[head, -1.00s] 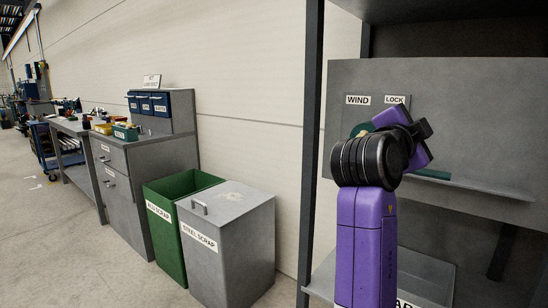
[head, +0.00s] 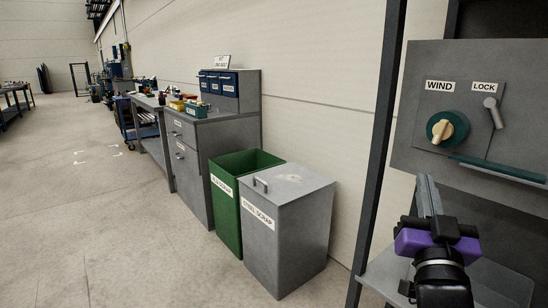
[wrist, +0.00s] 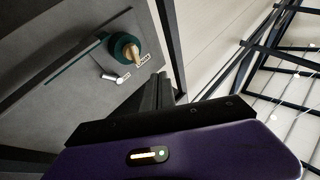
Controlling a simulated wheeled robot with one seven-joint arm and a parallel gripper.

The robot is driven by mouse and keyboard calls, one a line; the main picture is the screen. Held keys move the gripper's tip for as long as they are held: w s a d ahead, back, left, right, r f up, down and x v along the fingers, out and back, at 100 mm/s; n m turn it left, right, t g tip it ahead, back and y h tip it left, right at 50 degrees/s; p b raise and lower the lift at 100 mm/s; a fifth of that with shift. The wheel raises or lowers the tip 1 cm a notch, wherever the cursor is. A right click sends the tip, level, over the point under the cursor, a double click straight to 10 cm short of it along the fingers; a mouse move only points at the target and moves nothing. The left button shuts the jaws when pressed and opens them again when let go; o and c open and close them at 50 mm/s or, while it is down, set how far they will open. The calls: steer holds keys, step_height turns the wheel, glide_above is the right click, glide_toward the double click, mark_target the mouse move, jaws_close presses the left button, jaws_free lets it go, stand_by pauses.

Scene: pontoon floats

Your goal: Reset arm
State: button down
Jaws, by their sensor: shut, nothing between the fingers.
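My gripper (head: 428,195) is at the lower right of the head view, below and in front of the grey panel with the WIND and LOCK labels. Its two dark fingers are together and empty, pointing up toward the panel. The fingers also show in the wrist view (wrist: 160,88). The purple wrist body and black joint of my arm are below the fingers. The gripper is apart from the green knob (head: 447,128) with its tan handle and from the grey lock lever (head: 493,112).
A grey lidded steel scrap bin (head: 290,230) and an open green bin (head: 227,195) stand left of the dark rack post (head: 380,150). Grey drawers (head: 195,165) and a workbench (head: 150,125) line the wall. The floor at left is clear.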

steer(key=s+a+f+n+g+y, duration=0.1)
steer(key=s+a+f+n+y, duration=0.2)
steer(key=s+f, duration=0.45)
steer(key=s+a+f+n+y, duration=0.2)
steer(key=s+a+f+y, duration=0.1)
steer(key=s+f, duration=0.5)
steer(key=s+f+g, duration=0.2)
steer(key=s+f, duration=0.3)
steer(key=s, duration=0.4)
steer(key=s+a+f+m+g, duration=0.1)
steer(key=s+f+g, duration=0.1)
steer(key=s+f, duration=0.5)
steer(key=s+f+g, duration=0.2)
steer(key=s+f, duration=0.1)
steer(key=s, duration=0.9)
step_height(320, 180, up, 18)
steer(key=p, duration=1.7)
steer(key=shift+w+f+g, duration=0.2)
steer(key=shift+g, duration=0.1)
